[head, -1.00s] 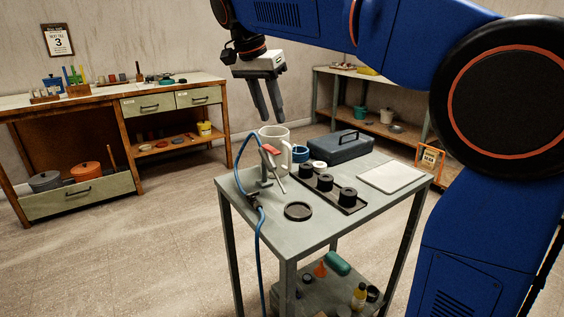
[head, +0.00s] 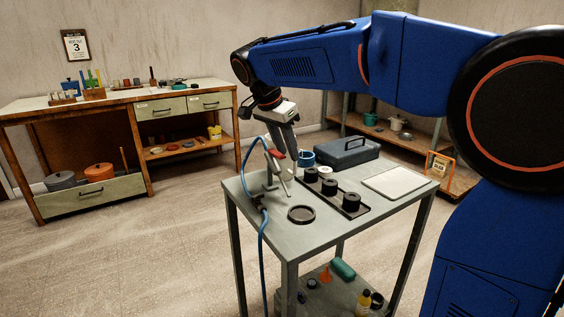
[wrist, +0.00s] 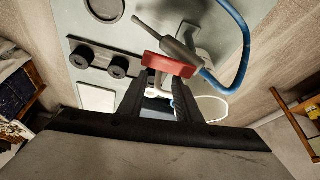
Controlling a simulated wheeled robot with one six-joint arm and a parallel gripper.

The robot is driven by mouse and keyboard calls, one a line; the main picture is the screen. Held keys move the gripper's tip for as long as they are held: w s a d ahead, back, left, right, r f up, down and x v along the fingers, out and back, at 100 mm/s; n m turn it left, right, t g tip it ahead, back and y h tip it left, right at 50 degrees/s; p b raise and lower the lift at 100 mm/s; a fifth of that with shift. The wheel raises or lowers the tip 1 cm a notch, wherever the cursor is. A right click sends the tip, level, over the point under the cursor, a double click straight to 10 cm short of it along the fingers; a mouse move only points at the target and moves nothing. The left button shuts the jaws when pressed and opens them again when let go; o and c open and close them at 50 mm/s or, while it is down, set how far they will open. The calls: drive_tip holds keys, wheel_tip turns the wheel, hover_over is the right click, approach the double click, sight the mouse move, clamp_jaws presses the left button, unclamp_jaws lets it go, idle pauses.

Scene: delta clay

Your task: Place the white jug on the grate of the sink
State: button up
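The white jug stands on the grey cart (head: 325,228), mostly hidden in the head view behind my gripper and a hose tool; a pale lower part (head: 287,174) shows. In the wrist view a piece of its white rim (wrist: 217,102) curves out beside the right finger. My gripper (head: 283,150) points down at the jug. In the wrist view my gripper (wrist: 163,80) has its fingers apart, with a small white piece, possibly the handle, between them; I cannot tell whether they touch it. The sink and its grate are not in view.
A red-and-grey tool (head: 277,155) with a blue hose stands close in front of the jug. A blue mug (head: 307,158), grey toolbox (head: 347,152), black tray of round pieces (head: 334,194), black ring (head: 301,214) and white board (head: 393,183) share the cart. A workbench (head: 100,103) stands at left.

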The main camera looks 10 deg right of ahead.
drive_tip(key=shift+x, duration=3.25)
drive_tip(key=shift+d, duration=0.1)
clamp_jaws()
